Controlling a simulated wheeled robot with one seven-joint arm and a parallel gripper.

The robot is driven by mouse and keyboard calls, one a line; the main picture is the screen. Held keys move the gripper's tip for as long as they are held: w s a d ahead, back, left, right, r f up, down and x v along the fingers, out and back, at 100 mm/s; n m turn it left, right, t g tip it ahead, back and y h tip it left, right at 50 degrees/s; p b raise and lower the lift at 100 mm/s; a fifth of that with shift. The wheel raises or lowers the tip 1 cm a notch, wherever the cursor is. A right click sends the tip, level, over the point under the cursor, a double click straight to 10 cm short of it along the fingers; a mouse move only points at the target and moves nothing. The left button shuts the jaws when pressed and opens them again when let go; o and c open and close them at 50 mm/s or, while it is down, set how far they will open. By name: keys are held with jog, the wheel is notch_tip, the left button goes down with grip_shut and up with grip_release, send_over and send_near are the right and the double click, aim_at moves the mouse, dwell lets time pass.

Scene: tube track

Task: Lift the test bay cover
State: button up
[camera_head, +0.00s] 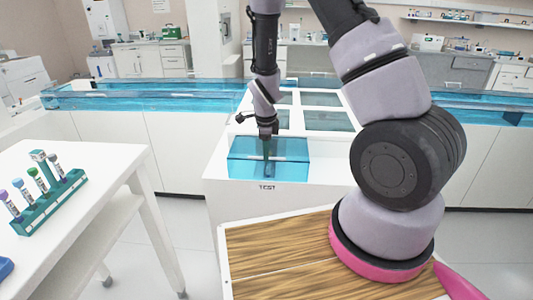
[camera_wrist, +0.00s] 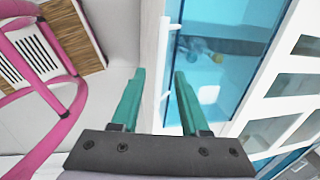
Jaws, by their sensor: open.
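The test bay cover (camera_head: 240,160) is a clear blue lid over the bay marked TEST at the front of the white counter. It looks closed. It also shows in the wrist view (camera_wrist: 245,75), with a pale bar (camera_wrist: 163,58) along its near edge. My gripper (camera_head: 266,152) points down at the cover in the head view. In the wrist view the two green fingers of my gripper (camera_wrist: 158,75) are apart, with the bar appearing between them. I cannot tell whether they touch it. A small grey and yellow thing (camera_wrist: 205,48) shows through the cover.
More windowed bays (camera_head: 322,120) lie behind the cover. Blue clear track channels (camera_head: 150,95) run to both sides. A white table (camera_head: 90,190) at left holds a green rack (camera_head: 48,205) of capped tubes. Open floor lies between table and counter.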

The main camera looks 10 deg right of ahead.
jog(key=shift+w+f, duration=0.1)
jog(key=shift+f, duration=0.45)
grip_shut()
dwell(1.1)
